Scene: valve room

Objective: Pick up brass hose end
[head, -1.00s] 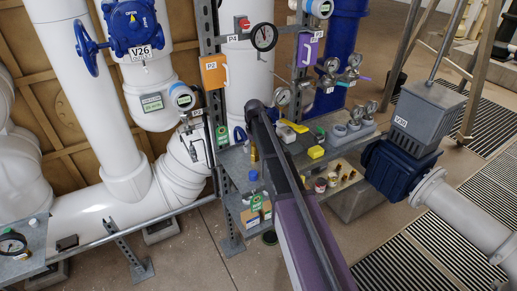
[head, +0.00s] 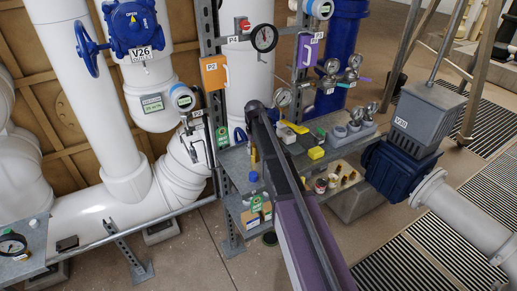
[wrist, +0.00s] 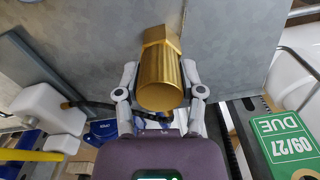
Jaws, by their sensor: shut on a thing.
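The brass hose end (wrist: 160,82) is a ribbed, gold-coloured cylinder with a hexagonal part at its far end, seen in the middle of the wrist view. My gripper (wrist: 160,92) is shut on it, with one grey finger on each side. Behind it is a grey metal shelf surface (wrist: 225,45); I cannot tell whether the hose end touches it. In the head view my arm hides the gripper and the hose end.
In the wrist view a green tag (wrist: 285,140) is at right and a white object with a yellow bar (wrist: 45,115) at left.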

